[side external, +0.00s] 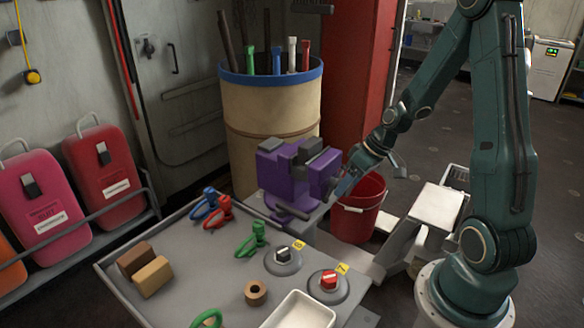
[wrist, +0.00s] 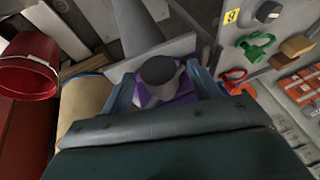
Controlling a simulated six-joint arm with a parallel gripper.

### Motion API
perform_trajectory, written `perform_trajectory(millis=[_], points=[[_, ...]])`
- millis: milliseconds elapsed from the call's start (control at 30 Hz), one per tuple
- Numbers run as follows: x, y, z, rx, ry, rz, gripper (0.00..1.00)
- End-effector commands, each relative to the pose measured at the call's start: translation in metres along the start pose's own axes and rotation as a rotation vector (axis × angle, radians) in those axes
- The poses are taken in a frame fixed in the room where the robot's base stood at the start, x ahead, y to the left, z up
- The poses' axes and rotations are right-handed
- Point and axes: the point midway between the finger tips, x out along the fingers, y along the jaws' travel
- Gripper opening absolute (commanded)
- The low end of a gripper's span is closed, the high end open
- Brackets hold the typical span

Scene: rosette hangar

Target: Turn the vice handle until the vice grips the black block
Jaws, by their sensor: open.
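The purple vice (side external: 285,175) stands at the far corner of the grey table, with dark grey pieces along its top. I cannot tell which of these is the black block and which are jaws. My gripper (side external: 343,187) is at the right end of the vice, by the handle side. In the wrist view my gripper (wrist: 163,86) is open, its two blue-grey fingers either side of a dark grey rounded end (wrist: 157,69) of the vice. Purple vice body (wrist: 180,92) shows behind it. Whether the fingers touch it, and the handle bar itself, I cannot make out.
Green (side external: 252,240), red (side external: 220,212) and blue (side external: 209,198) clamps lie left of the vice. Two knobs, black (side external: 283,255) and red (side external: 329,281), sit in front. A tan barrel (side external: 270,120) stands behind; a red bucket (side external: 358,212) is at right.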

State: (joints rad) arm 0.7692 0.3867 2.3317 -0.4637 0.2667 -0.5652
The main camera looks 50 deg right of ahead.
Motion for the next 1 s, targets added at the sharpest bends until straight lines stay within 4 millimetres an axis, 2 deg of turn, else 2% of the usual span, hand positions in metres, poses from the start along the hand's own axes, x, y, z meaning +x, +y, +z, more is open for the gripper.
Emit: perform_trajectory(millis=[200, 567, 1000], points=[[0.0, -0.003, 0.0, -0.041, -0.001, 0.09, 0.61], [-0.038, -0.004, -0.001, -0.034, 0.004, 0.088, 0.61], [-0.096, -0.009, -0.001, -0.034, 0.003, 0.088, 0.61]])
